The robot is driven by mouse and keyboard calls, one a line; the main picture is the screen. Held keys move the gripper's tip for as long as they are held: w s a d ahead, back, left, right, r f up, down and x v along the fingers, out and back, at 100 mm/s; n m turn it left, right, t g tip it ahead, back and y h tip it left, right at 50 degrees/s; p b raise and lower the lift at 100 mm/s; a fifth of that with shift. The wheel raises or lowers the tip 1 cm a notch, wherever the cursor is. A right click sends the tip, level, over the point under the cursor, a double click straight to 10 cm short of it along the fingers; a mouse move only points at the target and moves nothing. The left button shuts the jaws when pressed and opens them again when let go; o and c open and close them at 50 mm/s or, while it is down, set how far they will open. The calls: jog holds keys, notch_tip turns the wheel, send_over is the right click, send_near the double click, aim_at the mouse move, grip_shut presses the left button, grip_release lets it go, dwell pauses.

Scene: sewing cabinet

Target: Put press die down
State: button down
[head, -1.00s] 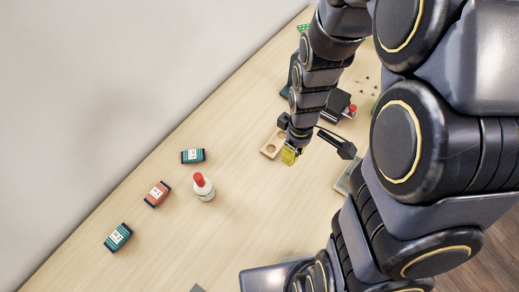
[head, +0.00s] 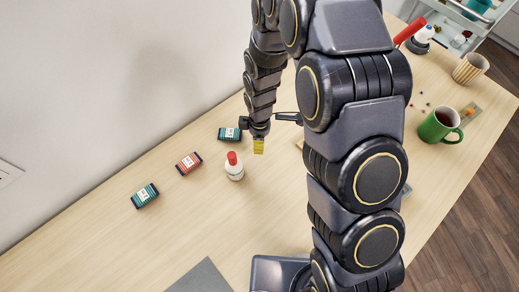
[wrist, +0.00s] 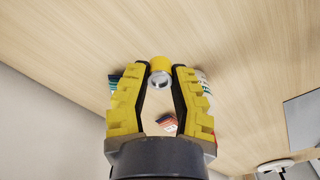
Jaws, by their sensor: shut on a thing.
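My gripper (head: 258,141) is shut on the press die, a small piece with a yellow top and a silver round end (wrist: 160,78), pinched between the fingertips in the wrist view. In the head view my gripper points down, just up and right of the white bottle with a red cap (head: 234,168); the yellow at its end cannot be told apart as fingers or die. Its exact height over the table (head: 190,235) is unclear, but it looks raised. A wooden piece is mostly hidden behind my arm.
Three small labelled boxes stand left of my gripper: teal (head: 229,134), orange (head: 189,163) and teal (head: 145,196). A grey sheet (head: 203,278) lies at the front. A green mug (head: 439,125) and a striped cup (head: 470,68) stand far right. The table front-left is bare.

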jog(key=shift+w+f, duration=0.1)
jog(key=shift+f, duration=2.35)
jog(key=shift+f, duration=0.1)
jog(key=c, duration=1)
grip_release()
